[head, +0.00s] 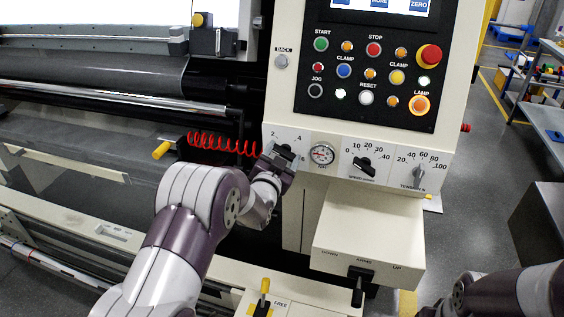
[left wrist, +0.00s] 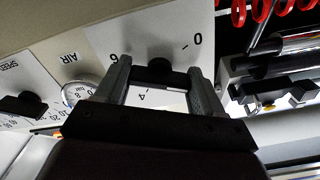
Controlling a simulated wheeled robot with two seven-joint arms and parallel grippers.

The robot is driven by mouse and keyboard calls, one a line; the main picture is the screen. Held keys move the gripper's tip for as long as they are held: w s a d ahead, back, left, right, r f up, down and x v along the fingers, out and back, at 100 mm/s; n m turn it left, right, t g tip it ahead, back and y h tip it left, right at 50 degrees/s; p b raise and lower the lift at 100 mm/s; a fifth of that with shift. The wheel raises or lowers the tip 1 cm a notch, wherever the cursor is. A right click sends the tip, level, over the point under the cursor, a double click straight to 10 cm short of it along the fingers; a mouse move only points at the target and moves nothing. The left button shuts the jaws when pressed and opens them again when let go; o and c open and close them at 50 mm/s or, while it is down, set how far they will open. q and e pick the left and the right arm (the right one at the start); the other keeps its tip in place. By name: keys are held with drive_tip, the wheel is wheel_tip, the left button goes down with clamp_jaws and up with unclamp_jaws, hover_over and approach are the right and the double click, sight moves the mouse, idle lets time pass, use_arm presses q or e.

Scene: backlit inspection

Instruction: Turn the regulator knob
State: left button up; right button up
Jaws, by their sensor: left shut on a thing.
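The regulator knob (left wrist: 160,66) is a dark knob on a white plate (left wrist: 130,40) with a printed scale, seen in the left wrist view. My left gripper (left wrist: 160,82) has one finger on each side of it and is shut on it. In the head view my left gripper (head: 282,155) is at the scale plate left of the round air gauge (head: 322,154), and it mostly hides the knob. My right arm enters at the bottom right of the head view; its gripper is out of view.
Right of the gauge are the speed knob (head: 362,164) and the tension knob (head: 418,175). A black button panel (head: 330,100) is above. A red coiled hose (head: 222,144) and yellow-tipped handle (head: 162,150) are left of my gripper. A lever box (head: 368,235) juts out below.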

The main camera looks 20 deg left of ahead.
use_arm(q)
drive_tip(key=n+b, duration=0.1)
drive_tip(key=n, duration=0.1)
drive_tip(key=f+n+b, duration=0.1)
drive_tip(key=n+b, duration=0.1)
drive_tip(key=n, duration=0.1)
drive_tip(key=shift+n, duration=0.3)
drive_tip(key=n+b, duration=0.2)
drive_tip(key=n, duration=0.2)
drive_tip(key=shift+s+d+n, duration=0.1)
drive_tip(key=shift+d+n, duration=0.05)
drive_tip(key=shift+n, duration=0.55)
drive_tip(key=o, duration=1)
drive_tip(key=shift+o, duration=0.2)
drive_tip(key=shift+r, duration=0.25)
drive_tip(key=s, duration=1.2)
drive_tip(key=shift+s+a, duration=0.2)
drive_tip(key=shift+s, duration=0.15)
